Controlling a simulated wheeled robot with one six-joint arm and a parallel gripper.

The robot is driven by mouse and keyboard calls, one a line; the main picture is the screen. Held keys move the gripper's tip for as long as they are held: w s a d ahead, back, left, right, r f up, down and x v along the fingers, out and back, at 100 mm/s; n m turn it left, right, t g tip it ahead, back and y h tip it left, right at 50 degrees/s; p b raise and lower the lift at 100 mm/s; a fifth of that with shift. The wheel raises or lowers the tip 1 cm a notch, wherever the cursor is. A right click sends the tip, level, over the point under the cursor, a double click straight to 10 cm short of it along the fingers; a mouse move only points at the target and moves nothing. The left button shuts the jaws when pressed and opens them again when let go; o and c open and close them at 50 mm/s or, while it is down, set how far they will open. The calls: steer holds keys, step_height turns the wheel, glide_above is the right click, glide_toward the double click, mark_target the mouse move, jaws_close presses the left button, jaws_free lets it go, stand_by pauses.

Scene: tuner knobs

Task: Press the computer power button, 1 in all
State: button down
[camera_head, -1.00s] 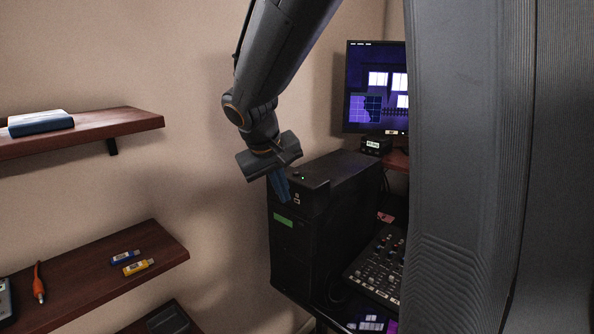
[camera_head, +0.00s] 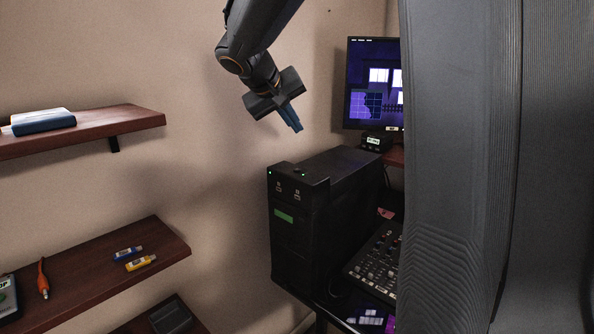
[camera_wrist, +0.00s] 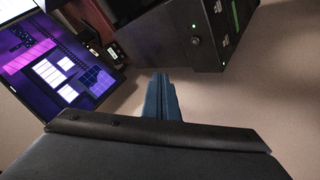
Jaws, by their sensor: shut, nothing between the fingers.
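The black computer tower (camera_head: 345,200) stands upright beside the wall, with a green label on its front. The fingers also show in the wrist view (camera_wrist: 160,78).
A monitor (camera_head: 374,85) stands behind the tower, with a small display box (camera_head: 376,142) below it. A mixer panel (camera_head: 375,262) is right of the tower. Wall shelves (camera_head: 85,275) on the left hold USB sticks (camera_head: 140,263) and a blue box (camera_head: 43,121).

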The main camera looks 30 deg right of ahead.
steer(key=b, duration=0.4)
glide_above(297, 170)
steer(key=f, duration=0.4)
steer(key=a+f, duration=0.1)
steer(key=f, duration=0.2)
steer(key=shift+s+f+b, duration=0.1)
steer(key=shift+f+b, duration=0.6)
steer(key=shift+f, duration=0.1)
steer(key=shift+f, duration=0.15)
stand_by(0.9)
steer(key=shift+f+b, duration=0.3)
steer(key=shift+b, duration=0.3)
steer(key=shift+f+b, duration=0.25)
steer(key=shift+b, duration=0.15)
stand_by(0.4)
steer(key=shift+r, duration=0.15)
steer(key=shift+r+p, duration=0.3)
steer(key=shift+r, duration=0.25)
steer(key=shift+r, duration=0.15)
